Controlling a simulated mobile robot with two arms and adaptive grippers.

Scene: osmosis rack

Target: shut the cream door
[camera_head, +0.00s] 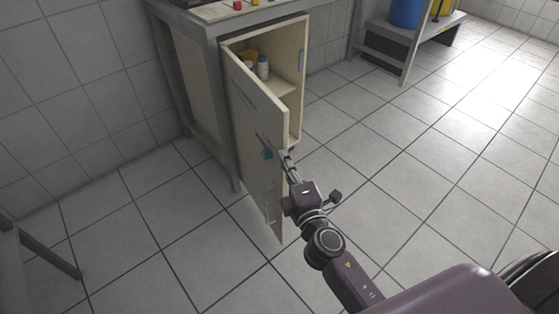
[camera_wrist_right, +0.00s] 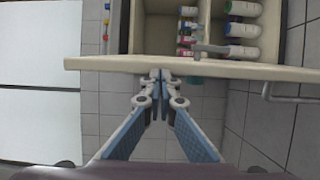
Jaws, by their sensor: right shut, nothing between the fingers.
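The cream door (camera_head: 258,125) of the low cabinet stands open, swung out toward me, with a bar handle (camera_head: 268,203) on its outer face. In the right wrist view the door's edge (camera_wrist_right: 110,65) runs across the picture, with the handle (camera_wrist_right: 290,98) at the right. My right gripper (camera_head: 285,156) is shut and empty at the door's free edge. In the wrist view its fingertips (camera_wrist_right: 160,78) meet at the door's edge; whether they touch it I cannot tell. My left gripper is not in view.
Inside the cabinet, bottles (camera_head: 263,68) stand on a shelf (camera_head: 283,86). A small teal item (camera_head: 267,153) is on the door's outer face. A grey low stand (camera_head: 385,51) with a blue barrel (camera_head: 406,12) is at the back right. The tiled floor (camera_head: 400,170) to the right is clear.

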